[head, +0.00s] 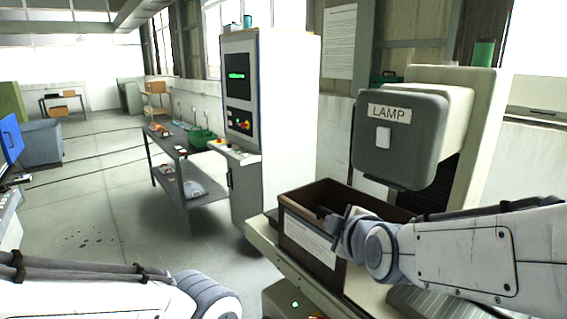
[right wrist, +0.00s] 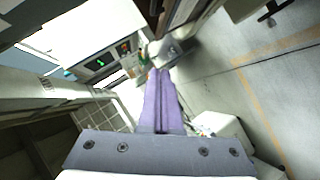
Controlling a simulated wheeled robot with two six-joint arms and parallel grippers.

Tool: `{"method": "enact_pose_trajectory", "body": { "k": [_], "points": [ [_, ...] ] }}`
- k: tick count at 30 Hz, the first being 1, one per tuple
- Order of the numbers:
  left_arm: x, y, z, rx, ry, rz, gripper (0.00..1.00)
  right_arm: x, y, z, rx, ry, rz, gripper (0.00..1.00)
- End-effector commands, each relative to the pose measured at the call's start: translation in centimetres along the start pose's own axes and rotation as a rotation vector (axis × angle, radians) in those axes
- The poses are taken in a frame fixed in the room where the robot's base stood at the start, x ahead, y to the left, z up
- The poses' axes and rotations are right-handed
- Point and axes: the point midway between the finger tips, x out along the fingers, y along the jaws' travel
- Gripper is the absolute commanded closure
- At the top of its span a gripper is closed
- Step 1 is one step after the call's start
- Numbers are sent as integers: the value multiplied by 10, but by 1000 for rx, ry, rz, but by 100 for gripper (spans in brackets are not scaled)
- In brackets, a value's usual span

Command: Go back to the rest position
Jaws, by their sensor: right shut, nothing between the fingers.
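My right arm comes in from the right in the head view. Its gripper (head: 328,214) is at the open brown box (head: 308,243), overlapping the box in the picture; I cannot tell whether the fingertips are inside or above it. In the right wrist view the two long fingers (right wrist: 161,75) lie together, shut, with nothing between them. My left arm (head: 110,300) shows at the bottom left of the head view; its gripper is out of the picture.
The grey housing marked LAMP (head: 400,140) hangs above and behind my right forearm. A white control cabinet (head: 285,130) stands left of the box. A grey shelf table (head: 190,190) with small items stands farther left. The floor (head: 100,220) at left is open.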

Motion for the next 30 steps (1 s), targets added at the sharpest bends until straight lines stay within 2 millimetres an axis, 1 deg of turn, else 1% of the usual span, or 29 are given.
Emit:
{"method": "enact_pose_trajectory", "body": {
  "k": [1, 2, 3, 4, 5, 6, 8, 9, 12, 15, 18, 21, 30],
  "points": [
    [7, 0, 0, 0, 0, 0, 50, -1, -43, -10, 77, 12, -130, 100],
    [9, -1, 1, 0, 0, 0, 50, -5, -66, -14, 127, 5, -207, 100],
    [12, -1, 1, 0, 0, 0, 50, -12, -96, -18, 192, -18, -307, 100],
    [14, -1, 1, 1, 0, 0, 50, -19, -118, -20, 239, -40, -385, 100],
    [16, -1, 1, 1, 0, 0, 50, -27, -140, -21, 285, -72, -459, 100],
    [18, -1, 1, 1, 0, 0, 50, -40, -167, -20, 343, -128, -549, 100],
    [22, -2, 1, 1, 0, 0, 50, -62, -203, -15, 413, -234, -667, 100],
    [24, -2, 1, 1, 0, 0, 50, -78, -223, -10, 449, -312, -730, 100],
    [28, -2, 2, 1, 0, 0, 50, -112, -257, 6, 510, -501, -826, 100],
    [30, -2, 2, 1, 0, 0, 50, -137, -274, 20, 541, -645, -862, 100],
    [31, -2, 2, 2, 0, 0, 50, -150, -280, 27, 555, -724, -868, 100],
    [31, -2, 2, 1, 0, 0, 50, -154, -282, 30, 560, -749, -868, 100],
    [31, -2, 2, 1, 0, 0, 50, -153, -281, 29, 562, -747, -868, 100]
  ]
}}
